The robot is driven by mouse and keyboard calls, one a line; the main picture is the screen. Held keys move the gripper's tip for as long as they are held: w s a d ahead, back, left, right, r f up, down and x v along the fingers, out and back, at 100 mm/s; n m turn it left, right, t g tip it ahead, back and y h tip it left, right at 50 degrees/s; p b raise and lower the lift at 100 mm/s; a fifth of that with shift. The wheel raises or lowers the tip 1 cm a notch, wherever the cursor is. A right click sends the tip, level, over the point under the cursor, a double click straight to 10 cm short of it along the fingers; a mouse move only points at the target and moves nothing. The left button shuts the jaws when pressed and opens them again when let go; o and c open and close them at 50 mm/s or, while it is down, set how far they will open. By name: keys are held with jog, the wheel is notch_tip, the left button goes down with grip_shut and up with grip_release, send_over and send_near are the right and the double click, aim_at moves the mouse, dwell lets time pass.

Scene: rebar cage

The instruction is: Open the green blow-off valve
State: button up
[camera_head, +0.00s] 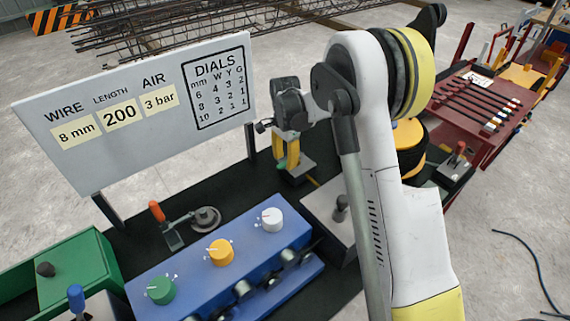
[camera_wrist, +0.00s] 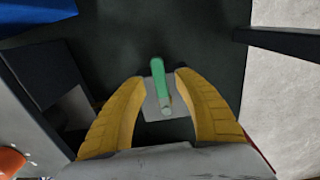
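The green blow-off valve shows in the wrist view as a green lever (camera_wrist: 158,80) with a pale round end, above a small light grey plate (camera_wrist: 152,105). My gripper (camera_wrist: 161,76) is open, and its two yellow fingers stand on either side of the lever with a gap on both sides. In the head view my gripper (camera_head: 290,172) points down over the black table behind the blue dial box. A bit of the green lever (camera_head: 293,152) shows between the fingers there. The rest of the valve is hidden by the gripper. I cannot tell the lever's height relative to the fingertips.
A blue box (camera_head: 200,268) with green, yellow and white dials stands in front. A sign board (camera_head: 140,110) on posts stands to the left. A toggle clamp (camera_head: 175,228) with an orange handle and a green box (camera_head: 75,272) are nearby.

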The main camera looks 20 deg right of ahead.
jog(key=shift+f, duration=0.55)
grip_shut()
